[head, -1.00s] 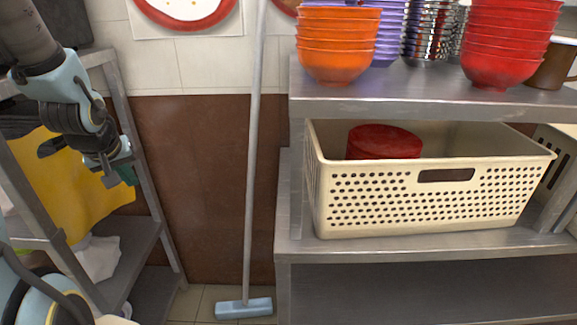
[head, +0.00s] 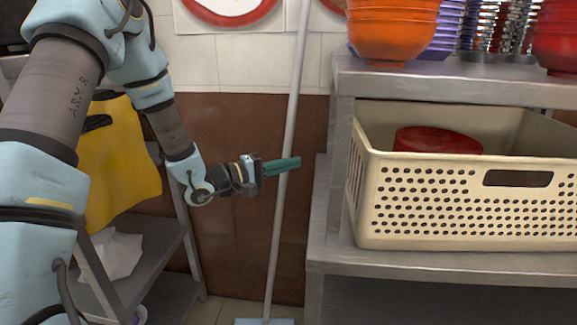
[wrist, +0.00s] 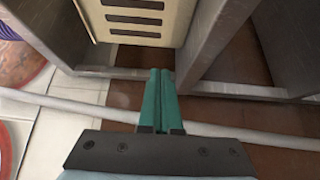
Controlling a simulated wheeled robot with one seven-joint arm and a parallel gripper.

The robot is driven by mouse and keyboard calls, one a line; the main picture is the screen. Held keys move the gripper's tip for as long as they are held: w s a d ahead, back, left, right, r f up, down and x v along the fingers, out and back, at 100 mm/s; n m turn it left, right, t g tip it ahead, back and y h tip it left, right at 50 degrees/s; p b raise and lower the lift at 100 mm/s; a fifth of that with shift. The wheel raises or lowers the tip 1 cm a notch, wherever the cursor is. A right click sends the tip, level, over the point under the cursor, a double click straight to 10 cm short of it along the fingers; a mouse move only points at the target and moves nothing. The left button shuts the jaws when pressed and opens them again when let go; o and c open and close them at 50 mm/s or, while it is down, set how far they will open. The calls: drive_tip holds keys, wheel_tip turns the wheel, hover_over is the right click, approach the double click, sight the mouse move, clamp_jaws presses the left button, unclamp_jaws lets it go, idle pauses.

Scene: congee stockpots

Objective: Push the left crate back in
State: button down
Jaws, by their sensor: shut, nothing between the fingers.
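The left crate (head: 465,205) is a cream plastic basket with round holes and a hand slot in its front. It stands on the middle steel shelf (head: 420,262), its front near the shelf's front edge. A red round thing (head: 437,141) lies inside it. My gripper (head: 298,163) is shut and empty, with green fingers pointing right. It is left of the crate and apart from it, in front of the mop pole. In the wrist view the closed fingers (wrist: 158,98) point toward the crate's slotted side (wrist: 135,22).
Orange bowls (head: 392,25), purple bowls and red bowls stand on the top shelf. A mop pole (head: 290,120) leans on the wall left of the rack. Another rack with a yellow cloth (head: 120,160) stands at left.

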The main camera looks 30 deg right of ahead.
drive_tip(key=d, duration=0.4)
drive_tip(key=s+d, duration=0.1)
drive_tip(key=d, duration=0.2)
drive_tip(key=shift+p, duration=0.35)
drive_tip(key=shift+s+d, duration=0.65)
drive_tip(key=shift+s, duration=0.2)
drive_tip(key=shift+s+d, duration=0.35)
drive_tip(key=shift+s, duration=0.05)
drive_tip(key=shift+s+d+p, duration=0.4)
drive_tip(key=shift+s+d, duration=0.25)
drive_tip(key=shift+s, duration=0.05)
drive_tip(key=shift+w+a, duration=0.1)
